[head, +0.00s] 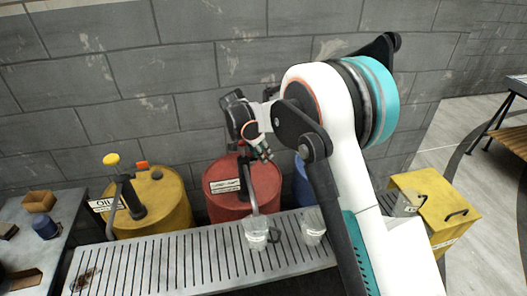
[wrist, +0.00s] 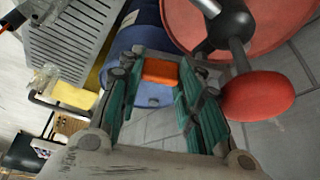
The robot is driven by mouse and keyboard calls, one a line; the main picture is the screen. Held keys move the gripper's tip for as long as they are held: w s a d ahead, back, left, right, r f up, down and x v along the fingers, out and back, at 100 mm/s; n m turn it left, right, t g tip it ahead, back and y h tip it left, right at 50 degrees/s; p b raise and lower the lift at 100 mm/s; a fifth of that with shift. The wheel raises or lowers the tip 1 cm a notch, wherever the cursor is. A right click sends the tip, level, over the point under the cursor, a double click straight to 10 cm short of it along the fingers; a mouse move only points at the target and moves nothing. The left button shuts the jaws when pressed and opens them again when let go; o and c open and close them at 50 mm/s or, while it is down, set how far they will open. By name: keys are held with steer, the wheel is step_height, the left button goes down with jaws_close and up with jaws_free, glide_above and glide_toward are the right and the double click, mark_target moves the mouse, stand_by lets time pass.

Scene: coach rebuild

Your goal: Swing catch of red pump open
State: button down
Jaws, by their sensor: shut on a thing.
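The red drum (head: 228,205) stands behind the slatted rack, with the dark spout of the red pump (head: 248,192) reaching down over the rack. In the wrist view the pump's dark body and round red knob (wrist: 257,96) are at the right, over the red drum top (wrist: 275,35). An orange catch (wrist: 160,72) sits between the tips of my gripper (wrist: 160,66), which is shut on it. In the head view my gripper (head: 262,152) is over the red drum's top right, and the catch and knob are hidden behind it.
A yellow drum (head: 165,205) with a yellow-knobbed pump stands left. A blue drum (head: 301,180) is partly behind my arm. Glass jars (head: 256,233) stand on the slatted rack (head: 170,265). A yellow box (head: 433,195) is at right. A block wall is close behind.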

steer(key=shift+s+a+m, duration=0.15)
steer(key=shift+a+m, duration=0.1)
steer(key=shift+m, duration=0.45)
steer(key=c, duration=1.1)
jaws_free()
steer(key=shift+r, duration=0.1)
steer(key=shift+h, duration=0.3)
steer(key=shift+r, duration=0.1)
steer(key=v, duration=0.7)
steer(key=shift+a+r, duration=0.1)
steer(key=shift+r, duration=0.2)
